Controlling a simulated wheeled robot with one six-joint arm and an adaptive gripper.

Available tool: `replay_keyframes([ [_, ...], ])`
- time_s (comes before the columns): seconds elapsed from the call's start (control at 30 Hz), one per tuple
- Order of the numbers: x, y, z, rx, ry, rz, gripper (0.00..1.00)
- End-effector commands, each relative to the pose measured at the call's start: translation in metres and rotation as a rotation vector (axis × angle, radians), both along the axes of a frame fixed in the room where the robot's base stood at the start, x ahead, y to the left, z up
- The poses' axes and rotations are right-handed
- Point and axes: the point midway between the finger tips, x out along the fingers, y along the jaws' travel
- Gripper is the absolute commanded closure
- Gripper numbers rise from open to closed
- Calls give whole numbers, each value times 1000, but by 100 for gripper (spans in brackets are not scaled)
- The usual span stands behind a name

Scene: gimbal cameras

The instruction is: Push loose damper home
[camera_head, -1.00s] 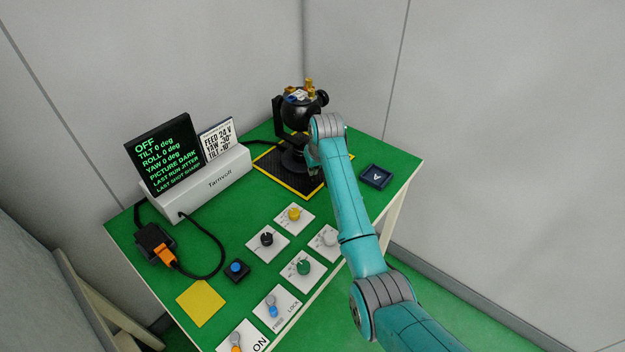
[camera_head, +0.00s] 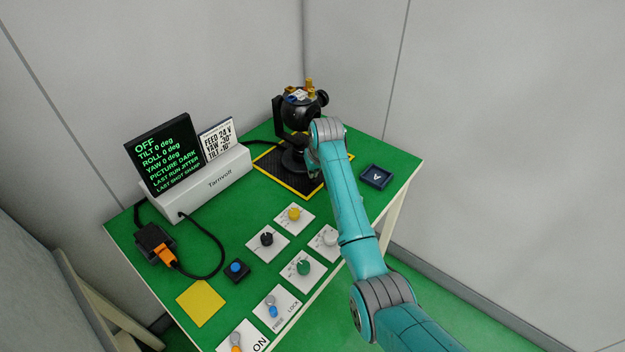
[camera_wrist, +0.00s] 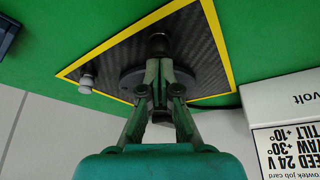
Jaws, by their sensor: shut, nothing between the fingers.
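The black gimbal camera (camera_head: 300,112) stands on a black mat with a yellow border (camera_head: 268,165) at the back of the green table. Brass-coloured knobs show on its top. In the wrist view, my gripper (camera_wrist: 159,66) is shut and empty over the gimbal's round dark base (camera_wrist: 131,80). A dark round knob-like part (camera_wrist: 158,42) shows just beyond the fingertips; I cannot tell whether they touch it. A small pale grey cylinder (camera_wrist: 87,82) stands near the mat's edge, apart from the fingers; I cannot tell whether it is the loose damper. My arm hides part of the base in the head view.
A white Tarnvolt unit (camera_head: 215,185) with a dark screen reading OFF (camera_head: 162,152) stands left of the gimbal. Several knob plates, a blue button (camera_head: 236,268) and a yellow square (camera_head: 201,303) lie in front.

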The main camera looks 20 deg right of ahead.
Motion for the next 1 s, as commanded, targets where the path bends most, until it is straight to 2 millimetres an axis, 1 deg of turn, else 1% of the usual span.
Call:
replay_keyframes([
  [0.17, 1, 0, 4, 0, -2, 0, 100],
  [1.0, 1, 0, 62, 0, -3, 0, 100],
])
